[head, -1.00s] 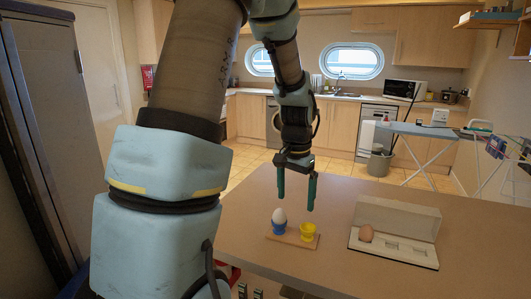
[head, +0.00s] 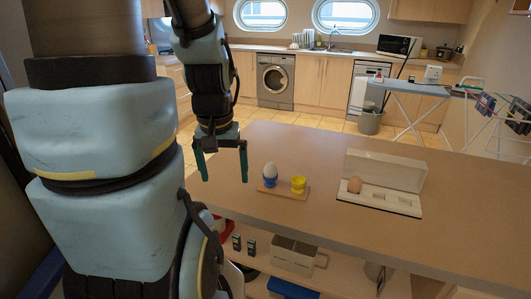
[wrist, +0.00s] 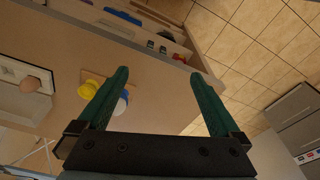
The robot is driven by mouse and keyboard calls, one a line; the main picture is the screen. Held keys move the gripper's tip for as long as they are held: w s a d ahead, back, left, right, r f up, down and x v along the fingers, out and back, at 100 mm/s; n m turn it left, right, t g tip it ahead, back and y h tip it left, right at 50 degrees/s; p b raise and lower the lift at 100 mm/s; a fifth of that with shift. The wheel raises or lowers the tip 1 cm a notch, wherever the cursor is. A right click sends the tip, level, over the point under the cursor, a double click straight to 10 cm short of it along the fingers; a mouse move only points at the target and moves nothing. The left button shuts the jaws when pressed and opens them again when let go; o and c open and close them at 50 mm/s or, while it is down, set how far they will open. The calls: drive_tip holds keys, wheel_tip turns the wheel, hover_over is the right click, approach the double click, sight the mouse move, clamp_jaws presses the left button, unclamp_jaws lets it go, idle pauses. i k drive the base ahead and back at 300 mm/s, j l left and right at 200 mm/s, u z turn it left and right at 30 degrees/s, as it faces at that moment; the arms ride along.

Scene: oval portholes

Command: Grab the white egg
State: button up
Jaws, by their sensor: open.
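The white egg (head: 270,170) stands upright in a blue egg cup (head: 270,182) on a small wooden board (head: 284,192), near the left edge of the table. A yellow egg cup (head: 298,185) stands empty beside it on the same board. My gripper (head: 223,178) is open and empty, pointing down, to the left of the board and apart from the egg. In the wrist view my gripper (wrist: 160,80) has its fingers wide apart. There the white egg (wrist: 120,106) shows partly behind the left finger, with the yellow egg cup (wrist: 88,89) further left.
A brown egg (head: 355,185) sits in an open carton (head: 385,194) right of the board. The table (head: 350,235) is otherwise clear. A lower shelf holds a beige container (head: 292,255). An ironing board (head: 410,88) stands behind the table.

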sight(270, 170)
drive_tip(key=k+l+u, duration=0.1)
drive_tip(key=l+u, duration=0.3)
drive_tip(key=k+l+u, duration=0.1)
drive_tip(key=u, duration=0.3)
drive_tip(key=k+l+u, duration=0.15)
drive_tip(key=l+u, duration=0.25)
